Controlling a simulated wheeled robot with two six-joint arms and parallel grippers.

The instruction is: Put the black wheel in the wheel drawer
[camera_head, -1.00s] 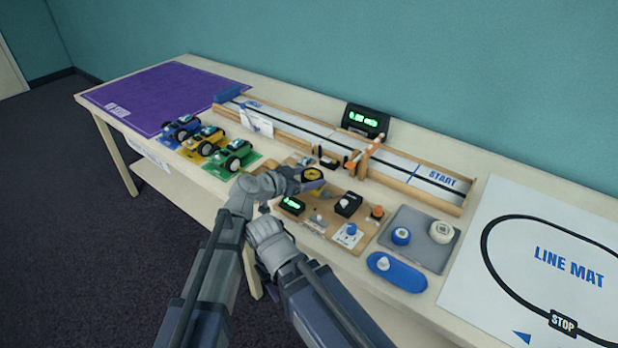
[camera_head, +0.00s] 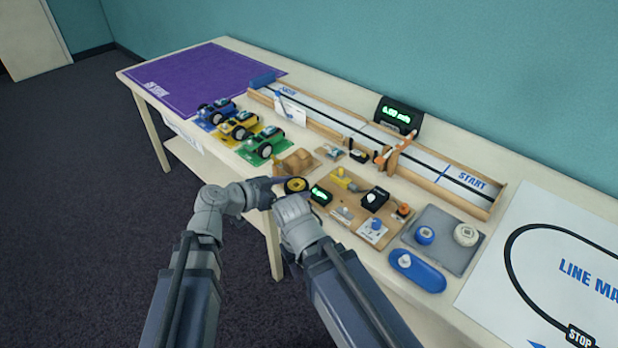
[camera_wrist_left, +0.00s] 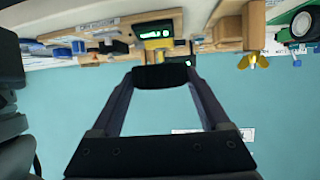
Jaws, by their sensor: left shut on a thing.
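The black wheel (camera_head: 296,185) has a yellow hub and is at the tip of my left gripper (camera_head: 281,187), near the table's front edge. In the left wrist view it is a dark piece (camera_wrist_left: 160,77) between the two fingertips, and the gripper is shut on it. My right arm ends just beside it in the head view, around my right gripper (camera_head: 292,208); its fingers are not clear. I cannot make out a wheel drawer in either view.
A wooden board (camera_head: 345,212) with small parts and a green display lies just right of the wheel. Toy cars (camera_head: 264,143) stand to the left. A grey tray (camera_head: 455,252), a blue tray (camera_head: 428,276) and a line mat (camera_head: 520,288) are at the right. A long track (camera_head: 340,122) runs behind.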

